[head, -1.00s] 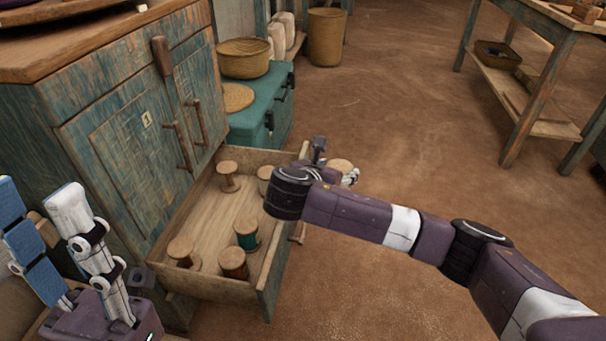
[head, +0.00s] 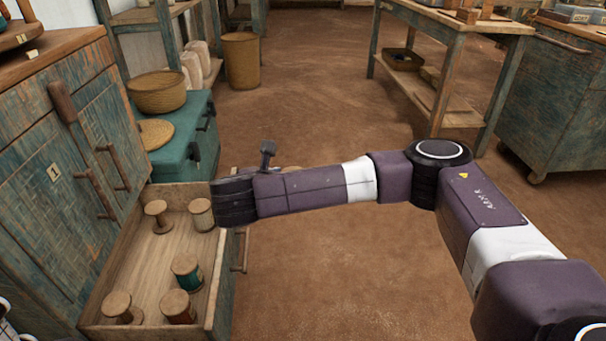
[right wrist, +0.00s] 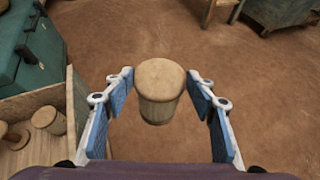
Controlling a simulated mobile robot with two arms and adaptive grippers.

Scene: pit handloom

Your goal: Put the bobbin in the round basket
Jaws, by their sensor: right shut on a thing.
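A wooden bobbin (right wrist: 158,92) with a pale round top stands upright between the fingers of my right gripper (right wrist: 160,100) in the right wrist view. The gripper is shut on it and holds it above the brown floor, just right of the open drawer. In the head view my own arm hides most of this gripper and bobbin. A round woven basket (head: 158,95) sits on a teal chest, up and left of the right gripper. Only a sliver of my left gripper (head: 6,326) shows at the lower left edge, and its fingers cannot be made out.
The open drawer (head: 225,285) of the worn cabinet holds several other bobbins (head: 187,270). A flat woven disc (head: 156,134) lies on the teal chest (head: 205,165), before the basket. A tall basket (head: 241,62) stands on the floor behind.

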